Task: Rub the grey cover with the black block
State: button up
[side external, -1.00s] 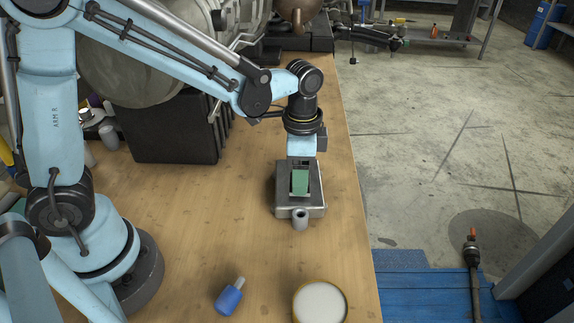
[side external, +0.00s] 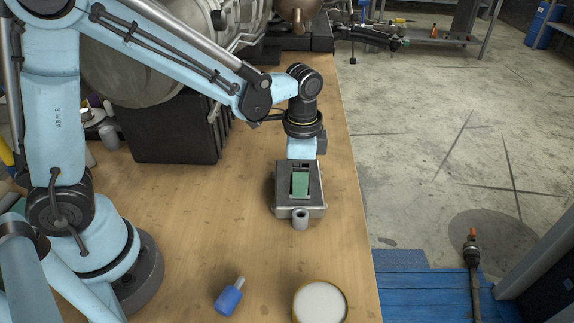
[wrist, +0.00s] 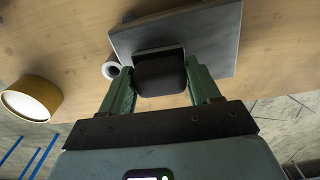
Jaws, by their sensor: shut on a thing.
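The grey cover (side external: 284,198) is a metallic box-like piece on the wooden bench in the side view; it also shows at the top of the wrist view (wrist: 218,38). My gripper (side external: 300,184) is over the cover, pointing down, with a green finger visible against a dark area. In the wrist view my gripper (wrist: 160,84) has its two green fingers on either side of the black block (wrist: 160,72) and is shut on it. The block is over or against the cover's face; I cannot tell whether they touch.
A short grey tube (side external: 300,219) stands at the cover's near edge. A round tub with a white top (side external: 320,302) and a blue-handled item (side external: 229,297) are nearer the front. A black case (side external: 170,125) stands to the left. The bench edge is close on the right.

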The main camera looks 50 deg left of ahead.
jog(key=shift+f, duration=0.1)
jog(key=shift+w+a, duration=0.1)
jog(key=shift+w+a, duration=0.4)
jog(key=shift+a, duration=0.05)
jog(key=shift+w+a+f, duration=0.15)
jog(key=shift+w+a, duration=0.9)
jog(key=shift+a, duration=0.2)
notch_tip(320, 180, up, 7)
jog(key=shift+d, duration=0.2)
dwell(0.7)
